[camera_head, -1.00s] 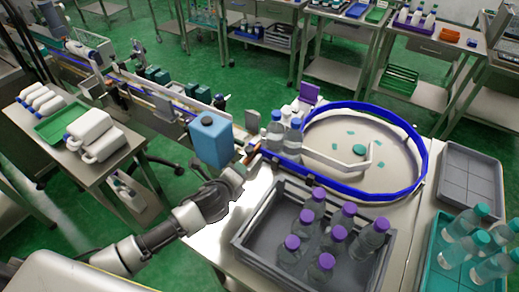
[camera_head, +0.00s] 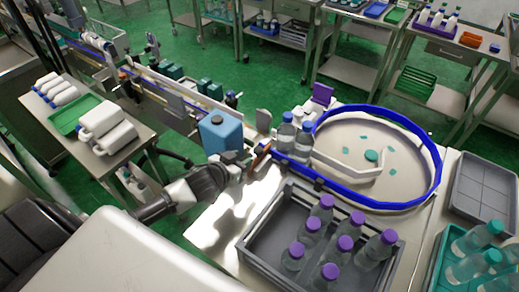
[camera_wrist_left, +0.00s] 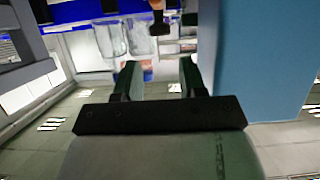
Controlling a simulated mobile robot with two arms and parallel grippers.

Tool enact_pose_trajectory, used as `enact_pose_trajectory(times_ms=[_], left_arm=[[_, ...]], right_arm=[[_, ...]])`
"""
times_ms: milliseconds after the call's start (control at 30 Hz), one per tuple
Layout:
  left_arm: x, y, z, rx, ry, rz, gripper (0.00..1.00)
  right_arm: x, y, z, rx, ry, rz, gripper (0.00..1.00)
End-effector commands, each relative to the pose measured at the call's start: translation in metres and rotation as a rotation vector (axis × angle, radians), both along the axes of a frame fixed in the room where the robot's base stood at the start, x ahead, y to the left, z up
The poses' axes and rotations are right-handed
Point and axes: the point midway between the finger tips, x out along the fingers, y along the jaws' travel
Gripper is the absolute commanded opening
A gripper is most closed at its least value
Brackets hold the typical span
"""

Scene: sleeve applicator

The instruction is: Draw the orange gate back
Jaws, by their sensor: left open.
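The orange gate (camera_head: 262,153) is a small upright piece at the rail between the blue canister and the two clear bottles. In the left wrist view a bit of orange (camera_wrist_left: 156,4) with a dark knob below it shows at the top edge, ahead of the fingers. My left gripper (camera_head: 250,164) is just left of the gate, below the blue canister. In the left wrist view its two fingers (camera_wrist_left: 160,80) are apart with nothing between them. I cannot tell whether a finger touches the gate. My right gripper is not in view.
The blue canister (camera_head: 221,134) stands close beside the gripper, and fills the right of the wrist view. Two clear bottles (camera_head: 294,138) stand behind the gate by the blue-rimmed turntable (camera_head: 425,190). A grey crate (camera_head: 262,262) with several purple-capped bottles is in front.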

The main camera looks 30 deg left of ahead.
Motion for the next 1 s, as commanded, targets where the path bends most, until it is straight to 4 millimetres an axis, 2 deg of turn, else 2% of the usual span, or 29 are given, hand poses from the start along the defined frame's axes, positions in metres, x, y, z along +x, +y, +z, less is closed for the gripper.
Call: enact_pose_trajectory(times_ms=[200,500,667,933,967,1000], left_arm=[[0.039,-0.005,-0.013,0.002,-0.001,0.001,0.41],[0.074,-0.011,-0.03,0.003,0.0,0.0,0.41],[0.081,-0.012,-0.033,0.003,0.0,-0.001,0.41],[0.082,-0.012,-0.034,0.004,0.0,-0.002,0.41],[0.082,-0.012,-0.034,0.004,0.0,-0.002,0.4],[0.082,-0.012,-0.034,0.004,0.0,-0.002,0.34]], right_arm=[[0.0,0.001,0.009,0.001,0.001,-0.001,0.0],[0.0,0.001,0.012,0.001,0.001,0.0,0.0],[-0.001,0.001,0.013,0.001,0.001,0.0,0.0],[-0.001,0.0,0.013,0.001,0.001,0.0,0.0],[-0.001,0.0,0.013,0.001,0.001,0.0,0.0],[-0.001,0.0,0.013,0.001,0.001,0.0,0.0]])
